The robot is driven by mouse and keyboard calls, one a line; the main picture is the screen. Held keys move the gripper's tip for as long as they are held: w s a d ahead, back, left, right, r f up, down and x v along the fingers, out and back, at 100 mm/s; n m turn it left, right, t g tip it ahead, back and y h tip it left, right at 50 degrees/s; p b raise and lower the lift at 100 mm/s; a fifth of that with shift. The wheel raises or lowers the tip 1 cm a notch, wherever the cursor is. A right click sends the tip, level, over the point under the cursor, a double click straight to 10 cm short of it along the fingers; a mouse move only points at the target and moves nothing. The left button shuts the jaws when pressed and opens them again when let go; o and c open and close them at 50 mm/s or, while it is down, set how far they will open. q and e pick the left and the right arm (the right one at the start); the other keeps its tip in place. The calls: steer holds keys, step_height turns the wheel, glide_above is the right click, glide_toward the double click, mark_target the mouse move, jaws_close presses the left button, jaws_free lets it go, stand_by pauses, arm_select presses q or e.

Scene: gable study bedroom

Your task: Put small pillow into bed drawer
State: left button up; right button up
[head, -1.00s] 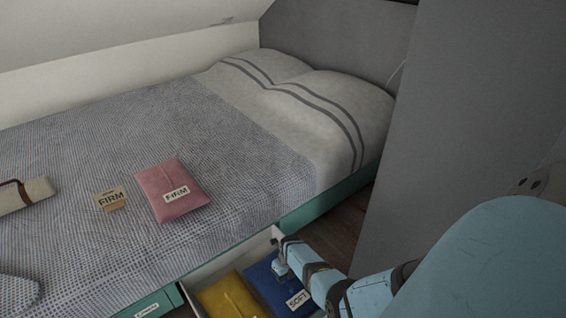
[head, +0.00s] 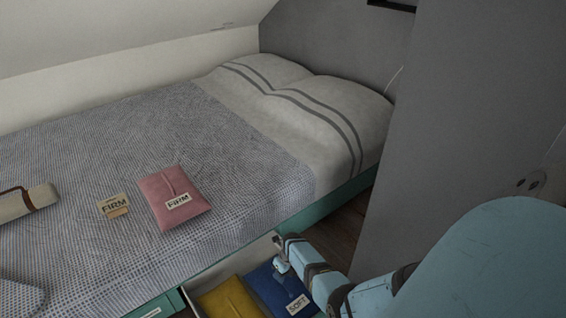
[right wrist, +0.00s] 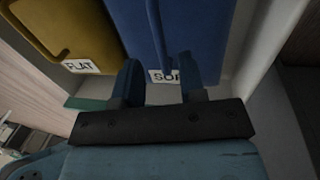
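A small pink pillow (head: 162,190) with a FIRM label lies on the bed, near its front edge. Below the bed, the open bed drawer (head: 212,270) holds a yellow pillow (head: 228,300) and a blue pillow (head: 268,285) labelled SOFT, side by side. In the right wrist view the yellow pillow (right wrist: 60,22) carries a FLAT label, and the blue pillow (right wrist: 185,35) lies beyond my fingers. My right gripper (right wrist: 160,76) is open, its two fingers apart over the blue pillow's label end; contact cannot be told. My left gripper is not in view.
A rolled item with a brown strap (head: 28,200) lies further left. Large pillows (head: 330,110) fill the bed's head. A grey wall panel (head: 470,120) rises close to my right arm.

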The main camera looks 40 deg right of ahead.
steer(key=w+d+r+n+t+h+p, duration=0.25)
steer(key=r+n, duration=0.25)
steer(key=r, duration=0.6)
steer(key=w+d+r+n+t+h+p, duration=0.1)
steer(key=w+d+r+n+t+h, duration=0.25)
steer(key=r, duration=0.85)
steer(key=w+a+r+n+t+y, duration=0.2)
steer(key=a+r+n+t, duration=0.2)
steer(key=a+r+n, duration=0.65)
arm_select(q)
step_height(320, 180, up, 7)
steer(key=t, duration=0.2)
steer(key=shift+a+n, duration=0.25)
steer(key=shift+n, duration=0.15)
arm_select(e)
steer(key=s+a+r+n+t+y, duration=0.3)
steer(key=s+a+r+n+y, duration=0.2)
steer(key=s+a+r+n, duration=0.5)
steer(key=s+a+r+n+t+y, duration=0.3)
steer(key=s+a+r+n+y, duration=0.3)
steer(key=s+a+r+n, duration=0.5)
steer(key=a+r, duration=0.4)
steer(key=a, duration=0.3)
steer(key=shift+s+n+t, duration=0.3)
steer(key=shift+s, duration=0.1)
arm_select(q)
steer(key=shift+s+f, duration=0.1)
arm_select(e)
steer(key=shift+f, duration=0.1)
